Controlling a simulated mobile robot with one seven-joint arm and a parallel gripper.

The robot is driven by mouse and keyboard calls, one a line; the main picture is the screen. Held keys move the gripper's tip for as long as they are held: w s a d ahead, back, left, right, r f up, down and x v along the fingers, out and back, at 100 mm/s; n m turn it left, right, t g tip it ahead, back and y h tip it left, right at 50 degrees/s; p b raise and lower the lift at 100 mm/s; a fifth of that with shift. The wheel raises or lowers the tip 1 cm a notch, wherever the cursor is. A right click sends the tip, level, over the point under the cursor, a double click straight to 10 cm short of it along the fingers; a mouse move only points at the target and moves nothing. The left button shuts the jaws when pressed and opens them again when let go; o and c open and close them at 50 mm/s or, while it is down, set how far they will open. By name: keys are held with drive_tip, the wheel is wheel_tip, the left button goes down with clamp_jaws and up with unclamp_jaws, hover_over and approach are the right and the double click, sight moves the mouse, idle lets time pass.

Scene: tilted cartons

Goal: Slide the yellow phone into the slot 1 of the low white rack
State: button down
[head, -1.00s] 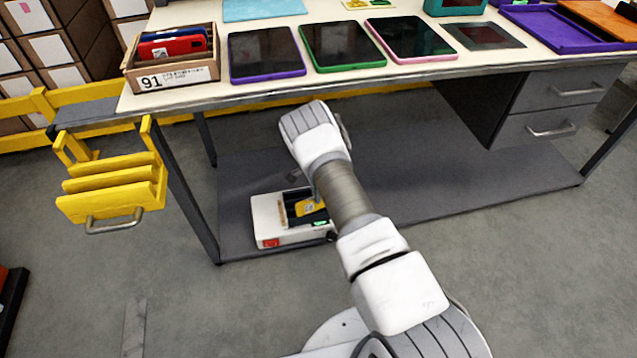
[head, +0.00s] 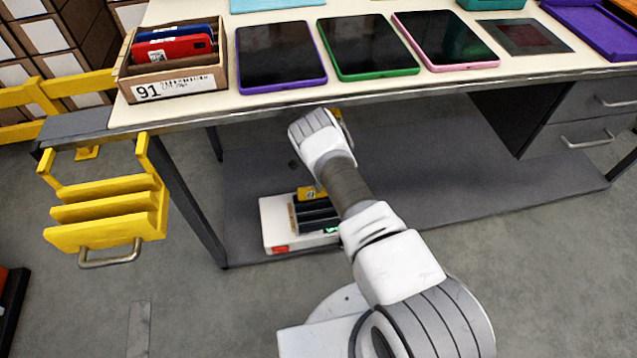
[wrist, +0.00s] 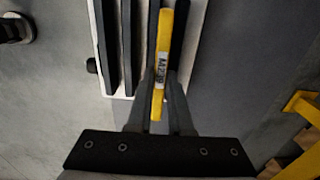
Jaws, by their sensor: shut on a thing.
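The yellow phone (wrist: 163,45) stands edge-on in the wrist view, with a white printed label on its edge. My gripper (wrist: 164,85) is shut on it. The low white rack (wrist: 197,25) lies beyond, with dark dividers and slots; the phone lies over its right part there. In the head view the rack (head: 274,222) sits on the grey shelf under the table, with a red mark on its front corner. The yellow phone (head: 306,193) shows at its back edge, partly hidden by my arm. My fingers are hidden there. I cannot tell whether the phone is inside a slot.
The grey lower shelf (head: 440,180) is clear right of the rack. The table edge (head: 370,95) overhangs it, with tablets on top. A box marked 91 (head: 180,86) holds phones at the left. A yellow rack (head: 105,215) hangs at the table's left end.

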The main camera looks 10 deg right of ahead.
drive_tip(key=shift+w, duration=0.3)
drive_tip(key=shift+r, duration=0.15)
drive_tip(key=shift+f, duration=2.15)
drive_tip(key=shift+f, duration=0.35)
drive_tip(key=c, duration=0.8)
unclamp_jaws()
drive_tip(key=shift+o, duration=0.2)
drive_tip(key=shift+r, duration=0.1)
